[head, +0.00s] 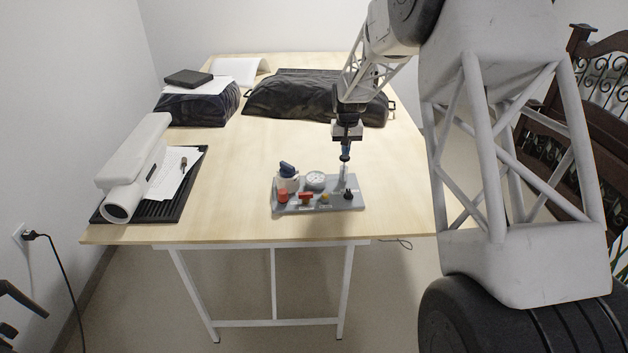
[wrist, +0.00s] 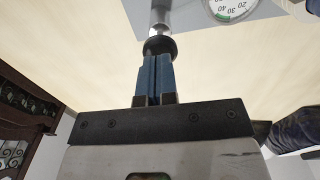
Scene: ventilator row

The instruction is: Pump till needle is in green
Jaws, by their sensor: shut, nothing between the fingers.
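A grey panel (head: 325,203) lies near the front of the wooden table. The pump (head: 344,171) stands upright at the panel's right, with a black knob (wrist: 159,45) on a metal rod. My gripper (head: 345,150) points down right over the pump. Its blue fingers (wrist: 156,75) are shut, with their tips at the black knob. The wrist view shows part of the gauge (wrist: 228,8) with a green band near 20 to 30; I cannot see the needle clearly.
A white cylindrical device (head: 135,165) and papers (head: 176,172) lie on a black tray (head: 192,190) at left. Dark bags (head: 290,98) lie at the back. The table between is clear.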

